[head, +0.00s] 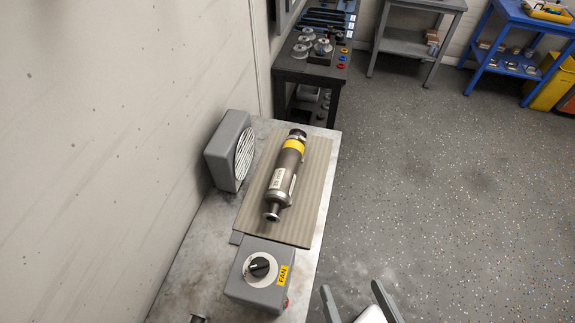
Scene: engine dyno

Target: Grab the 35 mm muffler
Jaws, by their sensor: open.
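The muffler (286,175) is a dark grey metal cylinder with a yellow band near its far end, a white label and a narrower flanged pipe at its near end. It lies lengthwise on a ribbed beige mat (313,190) on the metal bench. The label text is too small to read, so the size cannot be confirmed. My gripper (357,293) is at the bottom edge of the head view, over the floor side of the bench. Its two fingers are apart with nothing between them. It is well short of the muffler, to its lower right.
A grey fan (230,151) stands left of the mat by the wall. A grey control box (262,276) with a black knob and FAN label sits at the mat's near end. A dark parts table (311,72) stands beyond the bench. The floor to the right is clear.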

